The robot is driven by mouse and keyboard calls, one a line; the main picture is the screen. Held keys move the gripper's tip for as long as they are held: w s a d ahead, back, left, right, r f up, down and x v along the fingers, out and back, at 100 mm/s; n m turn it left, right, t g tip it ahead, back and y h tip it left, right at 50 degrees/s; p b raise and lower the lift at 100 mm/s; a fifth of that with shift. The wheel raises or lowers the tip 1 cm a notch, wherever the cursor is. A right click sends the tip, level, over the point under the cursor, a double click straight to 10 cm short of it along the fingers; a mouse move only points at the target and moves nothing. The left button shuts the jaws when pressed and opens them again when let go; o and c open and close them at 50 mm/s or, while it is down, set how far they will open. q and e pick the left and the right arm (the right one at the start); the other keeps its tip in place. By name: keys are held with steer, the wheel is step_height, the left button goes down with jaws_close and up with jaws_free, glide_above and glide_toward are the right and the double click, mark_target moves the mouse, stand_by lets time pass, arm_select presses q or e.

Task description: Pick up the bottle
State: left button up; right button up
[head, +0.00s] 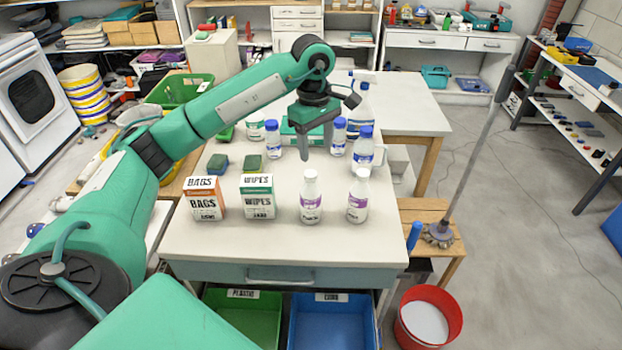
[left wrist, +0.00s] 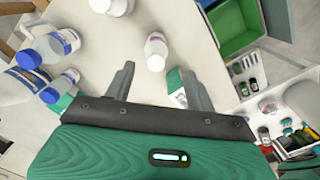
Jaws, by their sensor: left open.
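Two white bottles with white caps and purple labels stand upright near the front of the table: a left one (head: 311,200) and a right one (head: 357,198). Several clear bottles with blue caps (head: 363,150) stand behind them. My left gripper (head: 317,148) is above the table, behind and above the left white bottle, pointing down, open and empty. In the left wrist view a white bottle (left wrist: 156,52) is just beyond the open fingertips (left wrist: 157,74), apart from them. Another white bottle (left wrist: 112,6) is at the top edge. My right gripper is out of view.
A BAGS box (head: 204,199) and a WIPES box (head: 258,198) stand left of the white bottles. Two sponges (head: 252,163) lie behind them. The table's front strip (head: 270,245) is clear. A mop (head: 440,232) and red bucket (head: 455,320) are at the right.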

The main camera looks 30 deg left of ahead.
mark_target(310, 173)
arm_select(q)
steer(key=shift+y, duration=0.4)
steer(key=f, duration=0.2)
steer(key=a+f+p, duration=0.1)
steer(key=f, duration=0.1)
steer(key=a+f+p, duration=0.1)
steer(key=f, duration=0.1)
steer(key=shift+w+a+f, duration=0.1)
steer(key=shift+w+f, duration=0.2)
steer(key=shift+f+p, duration=0.2)
steer(key=shift+p, duration=0.15)
step_height(310, 173, down, 4)
steer(key=shift+w+f+p, duration=0.1)
steer(key=shift+p, duration=0.95)
steer(key=shift+f, duration=0.3)
jaws_close()
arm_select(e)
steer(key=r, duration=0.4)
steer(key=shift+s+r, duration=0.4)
